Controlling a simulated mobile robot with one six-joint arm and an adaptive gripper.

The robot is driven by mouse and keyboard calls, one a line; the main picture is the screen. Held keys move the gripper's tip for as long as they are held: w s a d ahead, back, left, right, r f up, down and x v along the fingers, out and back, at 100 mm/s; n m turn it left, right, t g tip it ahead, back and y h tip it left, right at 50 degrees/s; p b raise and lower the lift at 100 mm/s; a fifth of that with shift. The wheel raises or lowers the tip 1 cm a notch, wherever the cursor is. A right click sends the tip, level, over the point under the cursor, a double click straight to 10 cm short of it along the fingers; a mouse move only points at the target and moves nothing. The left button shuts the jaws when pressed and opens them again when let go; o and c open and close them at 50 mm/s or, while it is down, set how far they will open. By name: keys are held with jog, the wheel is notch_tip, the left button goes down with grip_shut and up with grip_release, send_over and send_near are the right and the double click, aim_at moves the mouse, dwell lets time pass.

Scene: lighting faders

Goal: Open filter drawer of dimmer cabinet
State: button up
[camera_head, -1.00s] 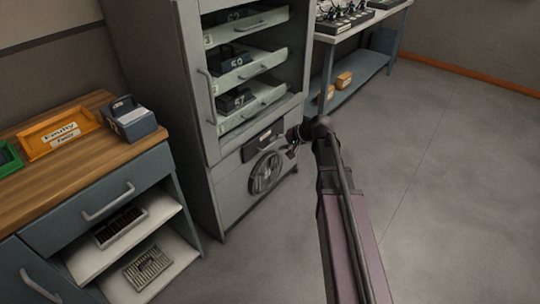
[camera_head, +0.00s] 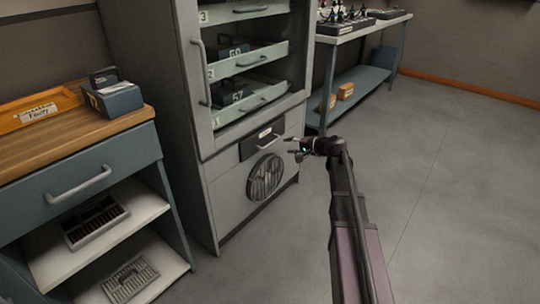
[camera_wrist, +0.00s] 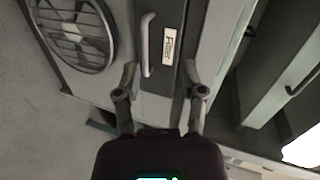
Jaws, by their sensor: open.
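The dimmer cabinet (camera_head: 225,195) is a tall grey cabinet in the middle of the head view. Its filter drawer (camera_head: 251,145) is a dark, shut front with a bar handle and a white label, above a round fan grille (camera_head: 265,177). In the wrist view the drawer (camera_wrist: 170,20) shows its grey handle (camera_wrist: 147,45) and a label reading "Filter". My gripper (camera_head: 296,151) is open and empty, just right of the drawer front in the head view. In the wrist view its fingers (camera_wrist: 160,80) point toward the drawer, with the handle ahead between them, apart from both.
Numbered trays (camera_head: 250,58) stand out above the drawer, beside a long door handle (camera_head: 199,73). A wooden-topped workbench (camera_head: 75,140) with a blue drawer is close on the left. A shelf table (camera_head: 355,85) stands behind right. The floor (camera_head: 440,200) on the right is clear.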

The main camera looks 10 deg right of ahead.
aim_at(271, 144)
jog(key=w+d+f+m+t+b, duration=0.1)
jog(key=w+d+f+b, duration=0.2)
jog(key=f+b, duration=0.1)
jog(key=shift+d+f+m+t+b, duration=0.3)
jog(key=shift+f+t+b, duration=0.1)
jog(key=shift+b, duration=0.5)
jog(key=shift+w+a, duration=0.1)
jog(key=shift+w, duration=0.05)
jog(key=b+x, duration=0.2)
jog(key=x, duration=1.1)
jog(key=shift+w+a+b, duration=0.2)
jog(key=shift+a+b, duration=0.1)
jog(key=shift+b, duration=0.1)
grip_shut()
